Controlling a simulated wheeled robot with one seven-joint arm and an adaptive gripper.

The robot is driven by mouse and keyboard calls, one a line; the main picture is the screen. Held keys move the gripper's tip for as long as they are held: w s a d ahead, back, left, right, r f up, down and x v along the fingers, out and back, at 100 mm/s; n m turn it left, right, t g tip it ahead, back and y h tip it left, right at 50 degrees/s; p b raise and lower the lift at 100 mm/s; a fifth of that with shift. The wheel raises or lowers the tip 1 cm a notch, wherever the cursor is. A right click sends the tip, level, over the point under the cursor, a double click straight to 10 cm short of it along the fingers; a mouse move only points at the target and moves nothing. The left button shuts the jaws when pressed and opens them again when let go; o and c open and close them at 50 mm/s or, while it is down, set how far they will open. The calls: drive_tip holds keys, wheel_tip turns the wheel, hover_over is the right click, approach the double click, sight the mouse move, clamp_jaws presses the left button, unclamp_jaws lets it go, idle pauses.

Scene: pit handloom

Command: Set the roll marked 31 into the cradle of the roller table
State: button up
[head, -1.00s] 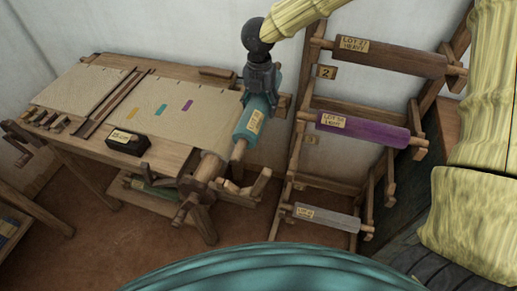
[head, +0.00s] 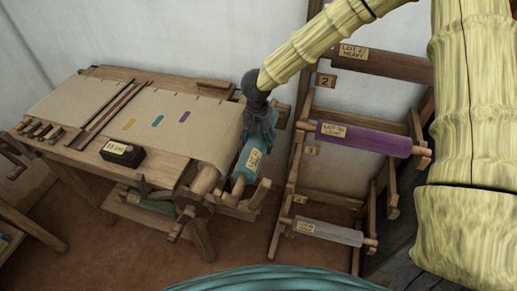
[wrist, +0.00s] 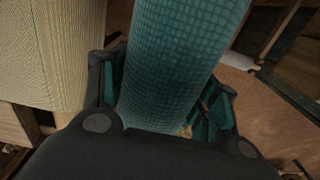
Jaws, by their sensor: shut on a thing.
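A teal roll (head: 252,160) with a tan label, too small to read surely, is in my gripper (head: 259,130). The gripper is shut around the roll near its far end, seen from above. The roll slants at the right end of the roller table (head: 170,165), beside the cloth-covered beam. Its near wooden end is close to the cradle's near arm (head: 261,194); I cannot tell whether it touches. The gripper hides the roll's far end. In the wrist view the teal roll (wrist: 182,55) runs between the dark fingers, with the pale cloth (wrist: 50,50) to its left.
A rack to the right holds a brown roll (head: 385,65), a purple roll (head: 370,139) and a grey roll (head: 328,232). A black labelled block (head: 122,152) rests on the table. A green roll (head: 150,203) lies on the shelf below.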

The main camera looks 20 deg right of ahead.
drive_tip(key=shift+f, duration=1.8)
drive_tip(key=shift+f, duration=0.15)
drive_tip(key=o, duration=1.5)
wheel_tip(320, 180, up, 12)
drive_tip(key=shift+a+r+b, duration=0.1)
drive_tip(key=shift+b, duration=0.3)
